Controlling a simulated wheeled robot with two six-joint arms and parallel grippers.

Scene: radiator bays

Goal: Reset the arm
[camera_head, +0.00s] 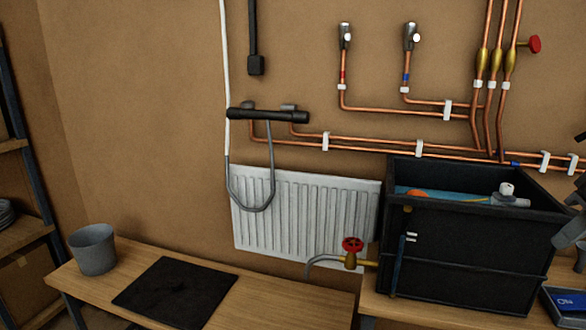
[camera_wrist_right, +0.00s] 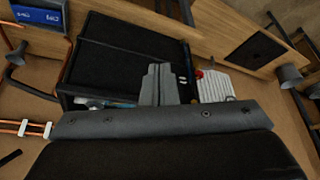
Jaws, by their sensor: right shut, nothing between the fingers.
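The black crate also shows beyond the fingers in that view (camera_wrist_right: 125,45). My left gripper and left arm are in neither view.
A white radiator (camera_head: 300,215) hangs on the wall below copper pipes (camera_head: 370,146). A red-handled valve (camera_head: 352,246) is left of the crate. A grey bucket (camera_head: 93,250) and black mat (camera_head: 175,290) are on the left bench. A blue box (camera_head: 568,303) lies at lower right.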

